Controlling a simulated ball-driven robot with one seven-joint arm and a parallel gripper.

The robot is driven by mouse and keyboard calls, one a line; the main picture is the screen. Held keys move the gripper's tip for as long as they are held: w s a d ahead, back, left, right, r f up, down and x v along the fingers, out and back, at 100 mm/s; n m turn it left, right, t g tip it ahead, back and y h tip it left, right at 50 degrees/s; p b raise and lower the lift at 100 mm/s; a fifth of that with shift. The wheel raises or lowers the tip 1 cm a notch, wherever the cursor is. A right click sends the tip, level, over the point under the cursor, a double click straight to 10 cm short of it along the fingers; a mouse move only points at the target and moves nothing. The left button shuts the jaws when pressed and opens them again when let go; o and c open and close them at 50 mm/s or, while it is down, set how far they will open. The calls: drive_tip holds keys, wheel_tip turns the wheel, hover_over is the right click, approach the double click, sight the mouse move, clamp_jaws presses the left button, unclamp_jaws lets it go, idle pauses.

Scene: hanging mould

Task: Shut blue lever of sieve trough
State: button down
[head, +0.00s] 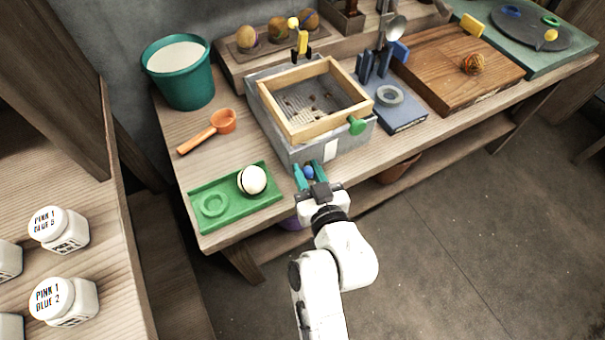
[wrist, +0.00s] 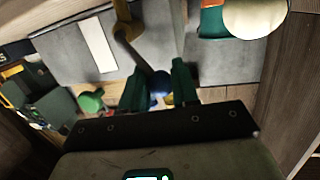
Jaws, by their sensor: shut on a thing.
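The sieve trough (head: 296,152) is a grey box with a wooden-framed sieve (head: 290,134) on top, at the middle of the table. The blue lever (head: 308,172) has a round knob at the trough's near face. My gripper (head: 311,174) has green fingers and is shut on the blue knob, one finger on each side. In the wrist view the fingers (wrist: 158,92) partly hide the knob. I cannot tell how far the lever is turned.
A green tray (head: 235,218) with a white ball (head: 252,180) lies left of my gripper. An orange scoop (head: 209,130) and a teal bucket (head: 180,75) stand farther left. A green knob (head: 356,126) sticks out at the sieve's right corner. The floor right of my arm is open.

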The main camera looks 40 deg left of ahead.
drive_tip(key=m, duration=0.1)
drive_tip(key=w+m+g, duration=0.1)
drive_tip(key=m, duration=0.1)
drive_tip(key=shift+w+d+p, duration=0.1)
drive_tip(key=shift+d+p, duration=0.2)
drive_tip(key=shift+d, duration=0.05)
drive_tip(key=shift+w+d+m+g, duration=0.2)
drive_tip(key=shift+w+m+g, duration=0.3)
drive_tip(key=shift+m, duration=0.6)
drive_tip(key=c, duration=1.1)
unclamp_jaws()
drive_tip(key=shift+o, duration=1.3)
drive_tip(key=shift+w+r, duration=0.2)
drive_tip(key=shift+d, duration=0.15)
drive_tip(key=v, duration=1)
drive_tip(key=shift+s+d, duration=0.2)
drive_tip(key=shift+d, duration=0.05)
drive_tip(key=shift+c, duration=0.5)
